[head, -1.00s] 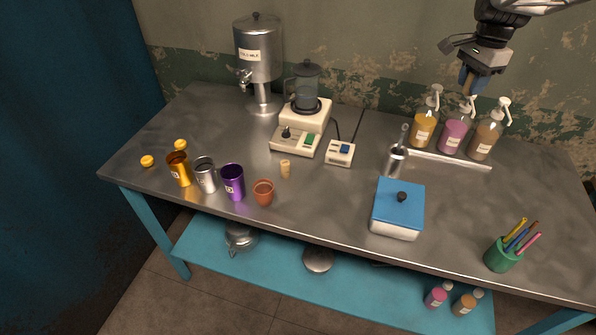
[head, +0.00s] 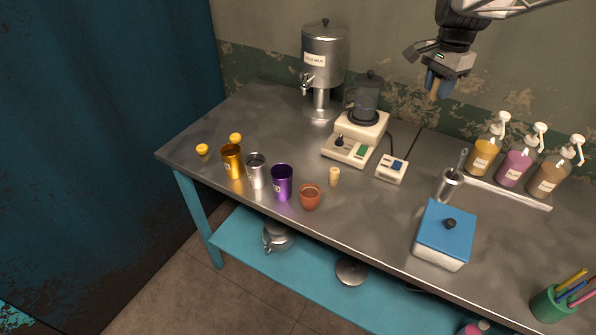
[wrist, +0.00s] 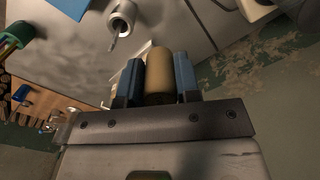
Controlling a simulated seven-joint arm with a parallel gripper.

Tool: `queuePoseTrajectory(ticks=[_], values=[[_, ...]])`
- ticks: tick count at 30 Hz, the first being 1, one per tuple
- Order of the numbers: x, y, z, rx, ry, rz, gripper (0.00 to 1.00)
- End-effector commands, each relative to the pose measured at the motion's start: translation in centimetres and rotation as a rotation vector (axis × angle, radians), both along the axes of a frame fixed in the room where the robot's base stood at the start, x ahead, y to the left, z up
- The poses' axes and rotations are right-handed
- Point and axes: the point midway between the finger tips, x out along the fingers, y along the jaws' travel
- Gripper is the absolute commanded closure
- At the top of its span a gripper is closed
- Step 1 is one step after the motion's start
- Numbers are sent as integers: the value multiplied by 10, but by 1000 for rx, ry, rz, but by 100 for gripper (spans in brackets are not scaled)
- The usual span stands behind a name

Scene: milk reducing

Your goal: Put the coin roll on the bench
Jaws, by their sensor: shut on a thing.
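My gripper (head: 437,84) is raised above the back right of the bench (head: 290,135), near the wall. Its blue fingers are shut on a tan cylinder, seemingly the coin roll (wrist: 159,68), which stands out between them in the wrist view. In the head view only a small tan part of it shows below the fingers. It is well clear of the metal bench top. Another small pale tan cylinder (head: 334,177) stands on the bench behind the clay pot.
On the bench are a dispenser (head: 325,60), a blender (head: 365,100), a switch box (head: 391,168), a metal holder (head: 450,185), pump bottles (head: 515,168), a blue-lidded box (head: 446,232), cups (head: 282,183) and a clay pot (head: 310,198). Bare metal lies between the pot and the box.

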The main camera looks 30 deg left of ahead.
Motion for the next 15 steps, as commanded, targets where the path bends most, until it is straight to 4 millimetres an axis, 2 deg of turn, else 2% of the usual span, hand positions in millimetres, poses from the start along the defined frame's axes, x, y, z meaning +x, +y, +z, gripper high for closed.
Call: queuePoseTrajectory(ticks=[1, 15], values=[[-3, 14, 0, 0, 0, 21, 95], [-41, 120, 0, 0, -1, 195, 95]])
